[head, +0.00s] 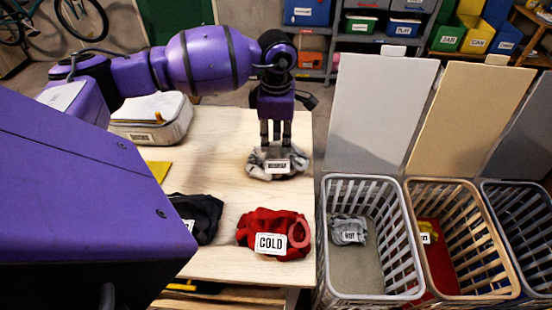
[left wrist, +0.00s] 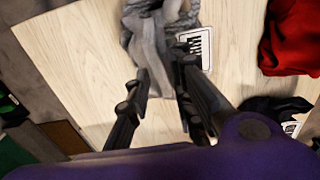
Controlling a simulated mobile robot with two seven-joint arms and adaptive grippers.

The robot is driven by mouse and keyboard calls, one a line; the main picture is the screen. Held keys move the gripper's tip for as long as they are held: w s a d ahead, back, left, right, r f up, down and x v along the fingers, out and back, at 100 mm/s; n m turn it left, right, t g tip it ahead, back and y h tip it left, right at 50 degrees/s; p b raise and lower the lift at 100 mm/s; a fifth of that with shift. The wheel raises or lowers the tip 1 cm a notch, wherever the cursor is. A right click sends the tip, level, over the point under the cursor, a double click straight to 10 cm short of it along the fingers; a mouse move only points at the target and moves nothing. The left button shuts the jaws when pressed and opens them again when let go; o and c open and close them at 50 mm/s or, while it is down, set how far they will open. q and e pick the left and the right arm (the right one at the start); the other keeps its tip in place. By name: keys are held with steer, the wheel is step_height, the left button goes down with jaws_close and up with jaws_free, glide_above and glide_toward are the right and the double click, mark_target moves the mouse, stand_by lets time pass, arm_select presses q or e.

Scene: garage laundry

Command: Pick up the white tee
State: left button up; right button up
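A crumpled greyish-white garment (head: 259,164), the likeliest white tee, lies on the wooden table near its right edge. It bears a white label whose text I cannot read clearly. In the left wrist view the garment (left wrist: 146,42) looks grey and its label lies beside one finger. My left gripper (head: 276,140) points down directly over the garment, with its fingertips at the cloth. In the left wrist view its fingers (left wrist: 163,64) stand apart; whether they touch the cloth is unclear. My right gripper is not in view.
On the table (head: 222,155) are a red garment (head: 258,226) labelled COLD, a black garment (head: 200,214), a yellow item (head: 159,170) and a grey case (head: 150,132). Slatted baskets (head: 337,182) with raised lids stand right of the table. One holds a grey cloth (head: 346,225) labelled HOT.

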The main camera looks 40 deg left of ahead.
arm_select(q)
jaws_close()
